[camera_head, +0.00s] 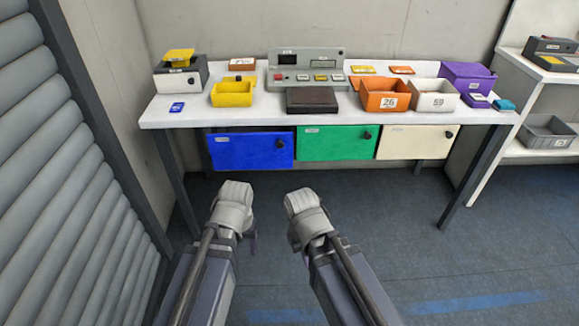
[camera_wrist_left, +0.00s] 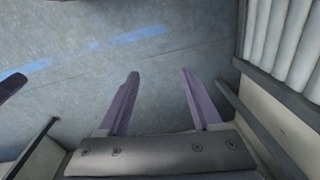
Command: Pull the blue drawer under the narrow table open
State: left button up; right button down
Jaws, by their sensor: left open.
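The blue drawer (camera_head: 245,152) hangs under the left part of the narrow white table (camera_head: 222,117). Its front looks flush with the green and cream fronts, so it appears shut. It has a dark round knob (camera_head: 280,143) near its right side. My left gripper (camera_head: 236,212) is in front of and below the blue drawer, apart from it. In the left wrist view its two purple fingers (camera_wrist_left: 158,88) are spread with only floor between them. My right gripper (camera_head: 306,215) is beside it, below the green drawer; its fingers are mostly hidden.
A green drawer (camera_head: 330,146) and a cream drawer (camera_head: 410,145) sit to the right. Bins and small devices stand on the tabletop. A ribbed grey shutter (camera_head: 60,170) is close on the left. A white shelf (camera_head: 495,85) is on the right. The floor below the drawers is clear.

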aim_at(280, 146)
pick_arm(q)
jog(key=w+a+f+n+t+y+b, duration=0.45)
jog(key=w+a+f+b, duration=0.35)
jog(key=w+f+b, duration=0.45)
jog(key=w+d+r+t+b, duration=0.2)
jog(key=w+d+r+t, duration=0.3)
jog(key=w+r+t, duration=0.5)
jog(key=w+d+r+m+t+h, duration=0.1)
jog(key=w+d+r+t+h, duration=0.2)
jog(key=d, duration=0.4)
jog(key=w+d+r+m+h, duration=0.2)
jog(key=w+d+r, duration=0.1)
jog(key=d+r, duration=0.3)
jog(key=shift+w+d+f, duration=0.1)
jog(key=shift+w+f, duration=0.1)
jog(key=shift+w, duration=1.05)
jog(key=shift+w+d+f, duration=0.1)
jog(key=shift+w+f, duration=0.15)
jog(key=shift+w, duration=0.95)
jog(key=shift+w+d+f, duration=0.1)
jog(key=shift+w+f, duration=0.1)
jog(key=shift+w, duration=1.05)
grip_shut()
